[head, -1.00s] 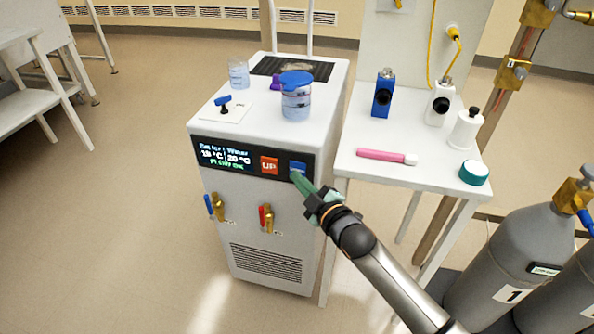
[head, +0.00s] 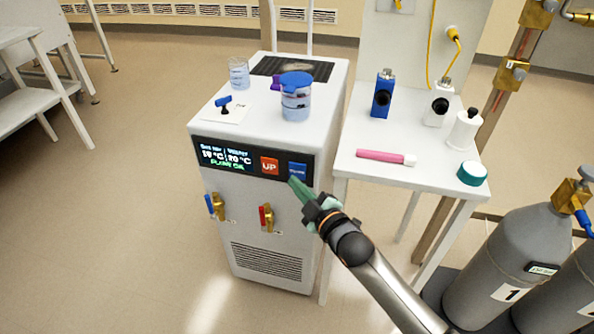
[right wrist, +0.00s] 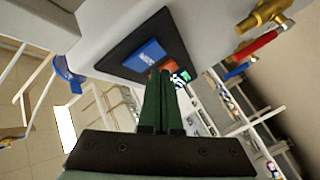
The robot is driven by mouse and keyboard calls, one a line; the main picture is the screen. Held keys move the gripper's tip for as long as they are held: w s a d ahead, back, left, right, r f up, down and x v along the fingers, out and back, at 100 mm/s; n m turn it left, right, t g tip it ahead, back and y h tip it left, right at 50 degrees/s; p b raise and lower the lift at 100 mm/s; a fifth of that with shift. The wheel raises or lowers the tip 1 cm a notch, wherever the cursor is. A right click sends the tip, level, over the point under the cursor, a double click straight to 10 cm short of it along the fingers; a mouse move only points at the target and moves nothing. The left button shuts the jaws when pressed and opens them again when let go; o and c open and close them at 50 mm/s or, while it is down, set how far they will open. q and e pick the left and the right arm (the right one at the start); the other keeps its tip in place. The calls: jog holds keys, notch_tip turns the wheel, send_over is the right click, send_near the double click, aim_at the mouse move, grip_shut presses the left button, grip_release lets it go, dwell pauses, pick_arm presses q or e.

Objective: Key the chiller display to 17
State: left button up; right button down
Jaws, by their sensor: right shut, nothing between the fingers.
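The white chiller (head: 265,225) has a dark front panel with a small lit display (head: 226,156). Its left number looks like 18 °C and its right like 20 °C, though the digits are small and blurred. Right of the display are a red UP button (head: 269,166) and a blue button (head: 297,171). My right gripper (head: 293,183) is shut and empty, its green fingertips just below the blue button and seemingly a little off the panel. The right wrist view shows the closed fingers (right wrist: 159,85) with the blue button (right wrist: 146,55) ahead. My left gripper is out of view.
Valves with blue (head: 215,206) and red (head: 266,217) handles stick out below the panel.

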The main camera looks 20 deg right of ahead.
pick_arm(q)
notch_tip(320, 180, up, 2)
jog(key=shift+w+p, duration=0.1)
jog(key=shift+p, duration=0.75)
pick_arm(e)
jog(key=s+a, duration=0.1)
jog(key=s, duration=0.1)
jog(key=s+a, duration=0.1)
jog(key=s, duration=0.1)
jog(key=shift+a, duration=0.35)
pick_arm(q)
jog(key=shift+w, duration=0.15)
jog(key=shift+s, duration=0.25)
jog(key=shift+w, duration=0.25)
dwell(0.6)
